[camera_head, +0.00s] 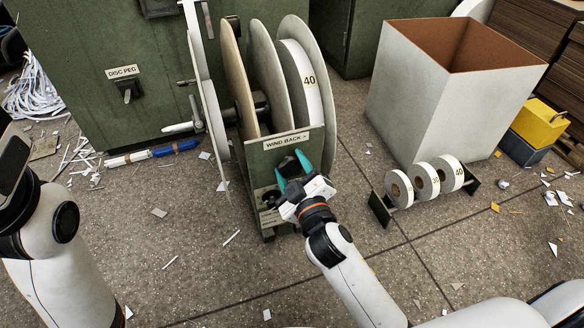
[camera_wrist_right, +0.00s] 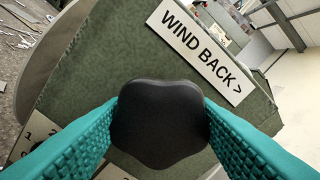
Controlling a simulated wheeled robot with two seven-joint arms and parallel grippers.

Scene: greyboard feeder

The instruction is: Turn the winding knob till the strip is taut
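The black lobed winding knob (camera_wrist_right: 160,122) sits on the green feeder panel below the "WIND BACK >" label (camera_wrist_right: 200,50); the label also shows in the head view (camera_head: 287,142). My right gripper (camera_head: 294,165) is at the panel with its teal fingers on either side of the knob, both appearing to touch it. In the head view the knob is mostly hidden by the gripper. Behind the panel stands the reel with large discs and a white roll marked 40 (camera_head: 307,78). I cannot tell how tight the strip is.
A small rack with several white rolls (camera_head: 400,188) stands on the floor to the right, before a large white bin (camera_head: 430,105). A green cabinet (camera_head: 110,40) marked "DISC PEG" is behind. Paper scraps litter the floor; the front floor is otherwise fairly clear.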

